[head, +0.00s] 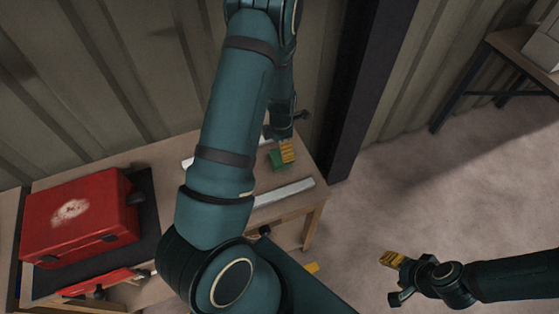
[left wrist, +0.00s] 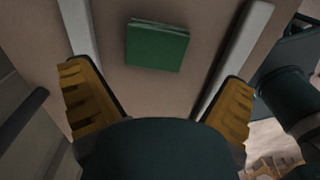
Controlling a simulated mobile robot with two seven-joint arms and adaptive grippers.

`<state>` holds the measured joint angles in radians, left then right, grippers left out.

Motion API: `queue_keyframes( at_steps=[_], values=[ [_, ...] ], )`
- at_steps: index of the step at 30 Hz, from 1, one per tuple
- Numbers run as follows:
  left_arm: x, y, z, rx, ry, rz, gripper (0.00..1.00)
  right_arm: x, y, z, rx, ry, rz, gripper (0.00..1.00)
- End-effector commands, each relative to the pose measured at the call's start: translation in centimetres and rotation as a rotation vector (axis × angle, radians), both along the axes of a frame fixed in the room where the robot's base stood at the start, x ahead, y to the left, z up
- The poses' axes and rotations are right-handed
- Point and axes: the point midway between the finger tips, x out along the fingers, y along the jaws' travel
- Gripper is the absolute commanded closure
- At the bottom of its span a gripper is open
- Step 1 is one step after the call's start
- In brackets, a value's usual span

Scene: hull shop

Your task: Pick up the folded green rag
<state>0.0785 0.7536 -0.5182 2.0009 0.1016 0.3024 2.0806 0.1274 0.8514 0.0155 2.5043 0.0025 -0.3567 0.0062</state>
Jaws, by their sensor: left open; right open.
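The folded green rag (left wrist: 157,47) lies flat on the wooden workbench (head: 308,203), between two pale bars. In the head view only part of the rag (head: 276,159) shows beside my left gripper (head: 287,147). In the left wrist view my left gripper (left wrist: 157,85) is open, with its yellow-padded fingers wide apart on either side and nothing between them. The rag is ahead of the fingertips, not touched by them. My right gripper (head: 396,278) is open and empty over the floor, right of the bench.
One pale bar (head: 284,193) lies near the bench's front right; the other bar (left wrist: 80,28) is on the rag's far side. A red toolbox (head: 78,217) sits on a dark mat at the left. A corrugated wall and dark post (head: 360,90) stand behind. My arm hides the bench's middle.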

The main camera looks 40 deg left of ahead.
Motion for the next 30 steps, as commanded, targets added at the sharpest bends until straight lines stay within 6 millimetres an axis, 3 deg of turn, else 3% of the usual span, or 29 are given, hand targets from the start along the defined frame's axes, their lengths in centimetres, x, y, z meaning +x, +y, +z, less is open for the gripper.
queue_keyframes(
  at_steps=[3, 11, 19, 27, 29, 30],
  values=[
    [0.0, 0.0, -1.4, 0.000, 0.000, -0.001, 0.00, -0.1, 0.0, -0.3, 0.000, 0.002, 0.002, 0.45],
    [0.0, 0.1, -2.8, -0.001, 0.000, -0.002, 0.00, -0.2, 0.0, -0.7, 0.001, 0.005, 0.004, 0.45],
    [0.0, 0.3, -6.5, 0.000, 0.001, -0.003, 0.00, -0.5, 0.1, -1.6, 0.002, 0.011, 0.009, 0.45],
    [0.1, 0.3, -6.9, -0.001, -0.002, -0.002, 0.00, -0.5, 0.1, -1.6, 0.003, 0.012, 0.009, 0.45],
    [0.1, 0.3, -6.9, -0.001, -0.002, -0.002, 0.18, -0.5, 0.1, -1.6, 0.003, 0.012, 0.009, 0.45],
    [0.0, 0.3, -6.9, -0.001, -0.002, -0.002, 0.32, -0.5, 0.1, -1.6, 0.003, 0.012, 0.009, 0.45]
  ],
)
